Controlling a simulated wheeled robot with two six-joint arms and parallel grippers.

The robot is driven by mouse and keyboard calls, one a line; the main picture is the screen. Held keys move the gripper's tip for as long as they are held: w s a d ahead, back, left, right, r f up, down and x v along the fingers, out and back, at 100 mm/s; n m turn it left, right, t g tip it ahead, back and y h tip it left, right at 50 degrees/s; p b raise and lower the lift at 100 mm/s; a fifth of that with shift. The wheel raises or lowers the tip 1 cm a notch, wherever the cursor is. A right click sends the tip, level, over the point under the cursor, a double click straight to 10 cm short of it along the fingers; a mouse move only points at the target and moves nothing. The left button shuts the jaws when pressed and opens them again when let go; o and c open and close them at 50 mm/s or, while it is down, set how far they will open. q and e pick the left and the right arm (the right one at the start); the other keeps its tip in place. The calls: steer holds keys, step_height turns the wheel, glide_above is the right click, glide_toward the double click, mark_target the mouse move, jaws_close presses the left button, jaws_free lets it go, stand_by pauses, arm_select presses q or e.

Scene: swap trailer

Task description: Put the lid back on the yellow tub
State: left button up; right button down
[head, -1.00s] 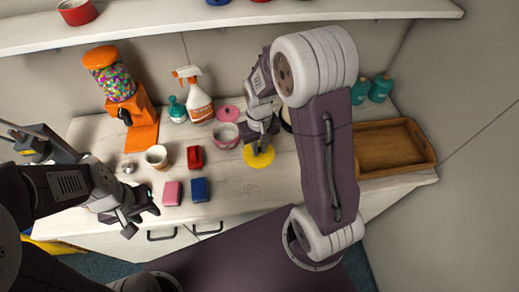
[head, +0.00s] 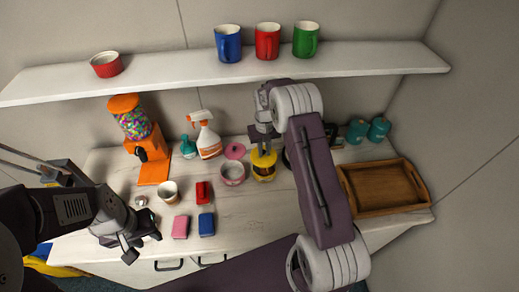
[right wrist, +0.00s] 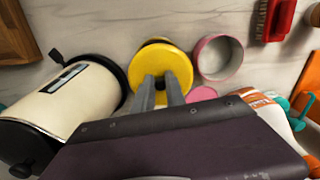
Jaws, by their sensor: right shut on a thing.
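The yellow lid (right wrist: 147,68) is a flat disc, and my right gripper (right wrist: 160,84) is shut on it in the right wrist view. In the head view my right gripper (head: 262,152) comes down from above, with the lid (head: 264,158) under it. The yellow tub (head: 264,178) stands on the counter just below and in front of the lid, with a dark area showing between them. A yellow edge of the tub (right wrist: 155,41) shows past the lid in the wrist view. The lid is over the tub; I cannot tell whether they touch. My left gripper (head: 143,246) is open and empty near the counter's front edge.
A pink pot (head: 232,173) stands close left of the tub, with a pink lid (head: 235,151) behind it. A cream canister (right wrist: 72,104) is near the lid. A wooden tray (head: 380,188) is at right. A shelf (head: 180,76) with mugs is above.

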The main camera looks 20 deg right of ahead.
mark_target(265, 156)
steer(key=shift+s+d, duration=0.15)
steer(key=shift+s, duration=0.25)
steer(key=shift+f, duration=0.15)
step_height(265, 156, down, 5)
steer(key=b, duration=0.4)
steer(key=shift+f+b, duration=0.35)
steer(key=shift+f, duration=0.3)
steer(key=shift+r, duration=0.1)
steer(key=shift+f, duration=0.2)
stand_by(1.3)
